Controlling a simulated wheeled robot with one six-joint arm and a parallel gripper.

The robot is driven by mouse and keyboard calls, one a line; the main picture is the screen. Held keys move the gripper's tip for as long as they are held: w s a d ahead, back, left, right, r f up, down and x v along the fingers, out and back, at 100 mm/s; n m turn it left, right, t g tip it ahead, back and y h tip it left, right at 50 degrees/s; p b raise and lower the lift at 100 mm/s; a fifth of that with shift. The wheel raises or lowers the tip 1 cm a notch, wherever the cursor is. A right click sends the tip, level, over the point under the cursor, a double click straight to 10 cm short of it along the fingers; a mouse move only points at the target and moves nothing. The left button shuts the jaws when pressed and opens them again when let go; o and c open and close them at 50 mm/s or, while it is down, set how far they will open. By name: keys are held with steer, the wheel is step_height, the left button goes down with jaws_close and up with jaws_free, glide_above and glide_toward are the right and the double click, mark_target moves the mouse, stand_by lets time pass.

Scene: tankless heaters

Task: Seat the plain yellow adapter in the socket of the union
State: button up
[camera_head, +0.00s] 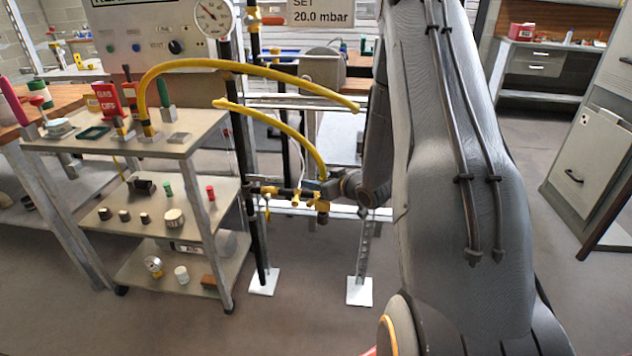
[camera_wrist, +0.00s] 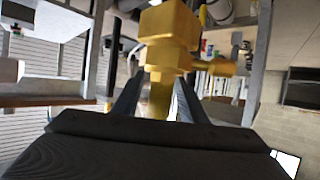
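My gripper (camera_head: 328,187) is at the right end of a horizontal pipe run with yellow and brass-coloured fittings. A small yellow fitting (camera_head: 322,206) shows just below its tip. In the wrist view, the gripper fingers (camera_wrist: 160,92) stand close on both sides of a yellow stem (camera_wrist: 159,98), which looks like the plain adapter held between them. A blocky yellow body (camera_wrist: 168,22) with a side branch (camera_wrist: 212,66) lies beyond the stem. I cannot tell where adapter and union meet; the socket is hidden.
A three-tier cart (camera_head: 200,128) with tools and small parts stands at the left. Yellow hoses (camera_head: 250,70) arch above the pipe run. A black upright pipe (camera_head: 240,150) stands on a white foot. My arm covers the right middle; open floor lies beyond it.

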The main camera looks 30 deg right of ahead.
steer(key=s+d+r+m+g+h, duration=0.1)
steer(key=s+r+g+h, duration=0.15)
steer(key=s, duration=0.45)
steer(key=s+d+r+m+g+h, duration=0.1)
steer(key=s+d+r+g+h, duration=0.2)
steer(key=s, duration=0.5)
steer(key=s+a+r+m+g+y, duration=0.1)
steer(key=s+a+r+g, duration=0.2)
steer(key=s+a, duration=0.4)
steer(key=s+a+r+m+g+y, duration=0.2)
steer(key=s+a+r+g, duration=0.2)
steer(key=s+a, duration=0.4)
steer(key=s+g, duration=0.1)
steer(key=s, duration=0.3)
steer(key=shift+s+r, duration=0.15)
steer(key=shift+s, duration=0.2)
steer(key=shift+a+p, duration=0.15)
steer(key=shift+p, duration=0.2)
